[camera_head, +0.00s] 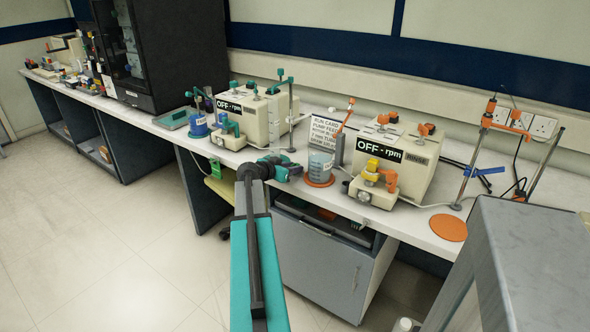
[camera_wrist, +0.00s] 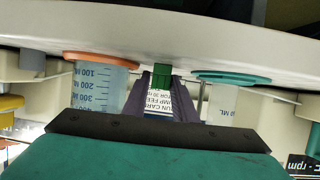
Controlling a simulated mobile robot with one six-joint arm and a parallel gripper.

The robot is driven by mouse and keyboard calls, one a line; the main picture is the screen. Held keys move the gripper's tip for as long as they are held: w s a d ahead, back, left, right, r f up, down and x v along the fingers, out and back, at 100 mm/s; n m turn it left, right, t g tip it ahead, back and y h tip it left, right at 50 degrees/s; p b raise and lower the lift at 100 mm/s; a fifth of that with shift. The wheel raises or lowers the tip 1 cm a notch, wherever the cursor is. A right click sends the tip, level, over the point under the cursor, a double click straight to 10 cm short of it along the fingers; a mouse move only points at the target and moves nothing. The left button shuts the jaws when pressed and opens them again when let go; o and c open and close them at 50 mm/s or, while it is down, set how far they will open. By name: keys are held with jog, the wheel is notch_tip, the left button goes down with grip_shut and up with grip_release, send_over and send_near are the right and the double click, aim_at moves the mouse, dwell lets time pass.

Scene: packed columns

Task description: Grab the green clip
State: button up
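The green clip (camera_wrist: 161,76) shows in the wrist view as a small block near the table edge, between the tips of my two dark fingers. My gripper (camera_wrist: 163,85) has its fingers apart, one on each side of the clip. I cannot tell whether they touch it or grip it. In the head view my gripper (camera_head: 291,172) is at the front edge of the bench, left of a blue beaker (camera_head: 320,165). I cannot make out the clip there.
The beaker stands on an orange coaster (camera_head: 319,181), with a run card (camera_head: 324,131) behind it. Pump units (camera_head: 240,115) and (camera_head: 395,160) labelled OFF rpm stand along the bench. A teal coaster (camera_wrist: 232,77) is close on the right in the wrist view. A grey cabinet stands below.

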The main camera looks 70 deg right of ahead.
jog(key=shift+s+d+f, duration=0.1)
jog(key=shift+d+f, duration=0.1)
jog(key=shift+d, duration=0.15)
dwell(0.3)
grip_shut()
jog(key=shift+r, duration=0.1)
notch_tip(320, 180, up, 10)
jog(key=shift+b, duration=0.3)
dwell(0.4)
